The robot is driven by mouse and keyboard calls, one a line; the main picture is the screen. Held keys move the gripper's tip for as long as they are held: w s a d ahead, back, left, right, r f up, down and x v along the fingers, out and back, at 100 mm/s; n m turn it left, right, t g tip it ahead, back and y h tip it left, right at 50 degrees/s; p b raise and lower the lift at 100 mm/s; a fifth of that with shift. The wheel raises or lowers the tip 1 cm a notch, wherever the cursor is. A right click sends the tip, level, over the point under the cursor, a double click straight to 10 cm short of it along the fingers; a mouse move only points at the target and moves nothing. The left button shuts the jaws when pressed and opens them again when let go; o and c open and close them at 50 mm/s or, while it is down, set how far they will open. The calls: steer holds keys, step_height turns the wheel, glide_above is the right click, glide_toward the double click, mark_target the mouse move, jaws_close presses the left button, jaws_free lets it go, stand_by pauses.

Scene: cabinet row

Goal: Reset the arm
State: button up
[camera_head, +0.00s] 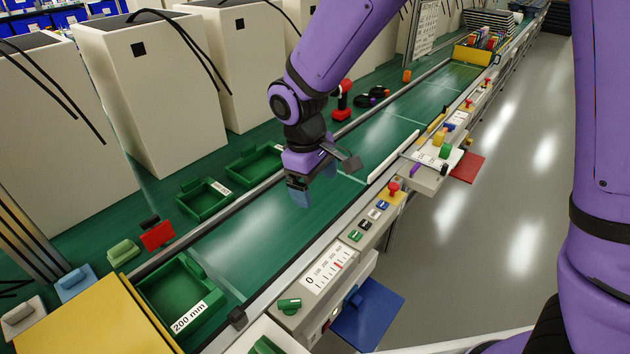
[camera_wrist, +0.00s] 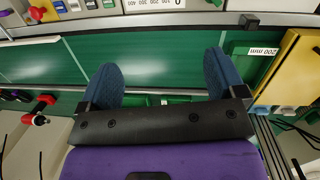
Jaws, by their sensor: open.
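My purple arm reaches in from the top of the head view. My gripper (camera_head: 300,194) hangs above the green conveyor surface (camera_head: 240,240), pointing down. In the wrist view my gripper (camera_wrist: 163,85) has two blue fingers set wide apart, with nothing between them but the green surface behind. The fingers look clear of the surface, though the exact height is hard to tell.
A green tray marked 200 mm (camera_head: 178,300) sits at the near end, beside a yellow box (camera_head: 95,325). Smaller green trays (camera_head: 205,200) lie left of the belt. A control panel (camera_head: 328,268) runs along the right edge. White cabinets (camera_head: 150,90) stand behind. The belt's middle is clear.

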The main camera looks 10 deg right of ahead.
stand_by(0.4)
steer(key=s+d+r+m+t+y, duration=0.1)
steer(key=s+d+r+m, duration=0.15)
steer(key=d+r, duration=0.5)
steer(key=s+d+r+m+t+y, duration=0.1)
steer(key=s+d+r+m, duration=0.15)
steer(key=d+r, duration=0.5)
steer(key=s+d+r+m+t, duration=0.3)
steer(key=s+d+r+m, duration=0.2)
steer(key=s+d, duration=0.5)
steer(key=s+r, duration=0.1)
steer(key=s, duration=0.2)
steer(key=shift+s+r, duration=0.2)
steer(key=shift+r, duration=0.05)
